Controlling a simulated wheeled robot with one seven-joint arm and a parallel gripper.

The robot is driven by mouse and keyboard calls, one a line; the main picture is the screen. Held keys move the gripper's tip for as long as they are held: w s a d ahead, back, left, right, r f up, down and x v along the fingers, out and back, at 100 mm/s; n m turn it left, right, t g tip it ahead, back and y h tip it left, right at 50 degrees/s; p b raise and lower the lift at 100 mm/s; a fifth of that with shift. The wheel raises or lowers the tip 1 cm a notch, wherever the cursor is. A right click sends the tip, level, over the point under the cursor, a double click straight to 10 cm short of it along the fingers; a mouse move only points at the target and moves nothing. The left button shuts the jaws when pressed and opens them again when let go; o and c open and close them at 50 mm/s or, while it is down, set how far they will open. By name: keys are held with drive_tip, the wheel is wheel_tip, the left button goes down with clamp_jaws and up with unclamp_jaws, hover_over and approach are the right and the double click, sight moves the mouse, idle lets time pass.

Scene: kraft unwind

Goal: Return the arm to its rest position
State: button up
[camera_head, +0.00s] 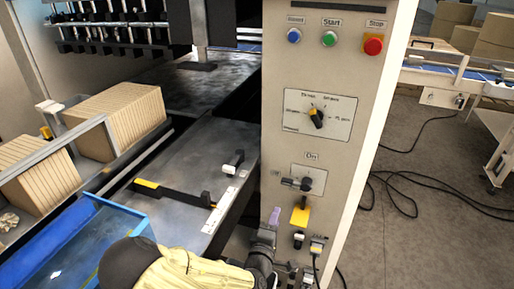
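My arm comes in at the bottom, with a black rounded joint and a cream-coloured link. My gripper (266,236) seems to be at its end, dark and partly cut off, beside the lower left edge of the grey control panel (281,140). Its fingers are small and unclear, so I cannot tell whether it is open, shut or touching the panel. The panel has a blue button (294,36), a green Start button (329,39), a red Stop button (373,44), a rotary dial (317,116), and a switch (303,184) under an "On" label.
A yellow tag (299,215) and a cable plug (317,246) are low on the panel. Cardboard stacks (135,108) stand behind. Black cables (440,182) lie on the floor at right, otherwise largely clear.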

wheel_tip(320, 180, up, 10)
drive_tip(key=p, duration=1)
